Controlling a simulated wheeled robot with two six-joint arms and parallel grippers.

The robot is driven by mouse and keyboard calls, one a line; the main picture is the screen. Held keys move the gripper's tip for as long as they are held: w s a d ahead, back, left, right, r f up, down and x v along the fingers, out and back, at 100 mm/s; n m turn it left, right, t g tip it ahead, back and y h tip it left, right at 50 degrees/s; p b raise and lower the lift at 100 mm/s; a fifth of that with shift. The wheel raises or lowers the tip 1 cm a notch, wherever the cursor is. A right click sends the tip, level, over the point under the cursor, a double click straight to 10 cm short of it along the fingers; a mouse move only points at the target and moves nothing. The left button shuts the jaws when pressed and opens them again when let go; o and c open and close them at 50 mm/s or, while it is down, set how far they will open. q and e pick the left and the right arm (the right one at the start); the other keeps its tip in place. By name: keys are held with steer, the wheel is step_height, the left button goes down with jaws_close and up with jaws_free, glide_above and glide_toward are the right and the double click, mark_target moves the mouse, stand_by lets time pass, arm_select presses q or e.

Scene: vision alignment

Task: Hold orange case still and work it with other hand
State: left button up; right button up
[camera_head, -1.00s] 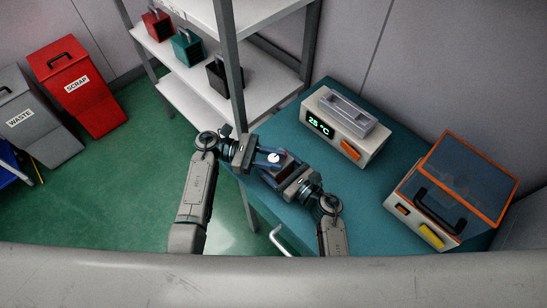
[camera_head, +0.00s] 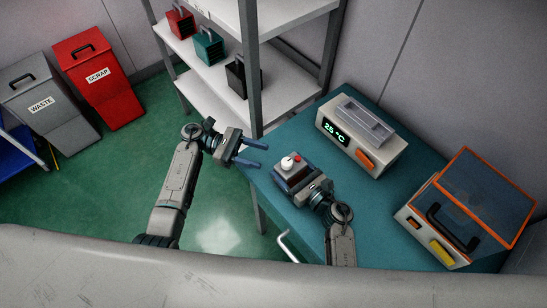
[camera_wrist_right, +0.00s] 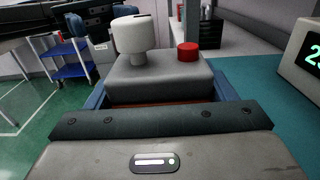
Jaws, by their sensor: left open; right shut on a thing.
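The case (camera_head: 291,180) has a grey top with a white knob (camera_head: 287,163) and a small red button (camera_head: 297,158). A strip of orange-brown side shows below its top in the right wrist view (camera_wrist_right: 160,78). My right gripper (camera_head: 298,184) is shut on the case, with a blue finger on each side, at the left edge of the teal table. The knob (camera_wrist_right: 134,34) and button (camera_wrist_right: 187,51) stand up clear of the fingers. My left gripper (camera_head: 254,155) is open and empty, left of the case and apart from it, its fingers pointing toward the case.
On the teal table (camera_head: 375,205) stand a beige device (camera_head: 383,160) reading 25 °C and a box with an orange-framed clear lid (camera_head: 485,200). A white shelf (camera_head: 225,85) with several small cases stands behind. Grey and red bins (camera_head: 100,85) are at left.

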arm_select(q)
steer(key=v, duration=0.2)
steer(key=shift+w+a, duration=0.1)
steer(key=shift+a, duration=0.2)
arm_select(e)
steer(key=o, duration=1.1)
steer(key=shift+o, duration=0.2)
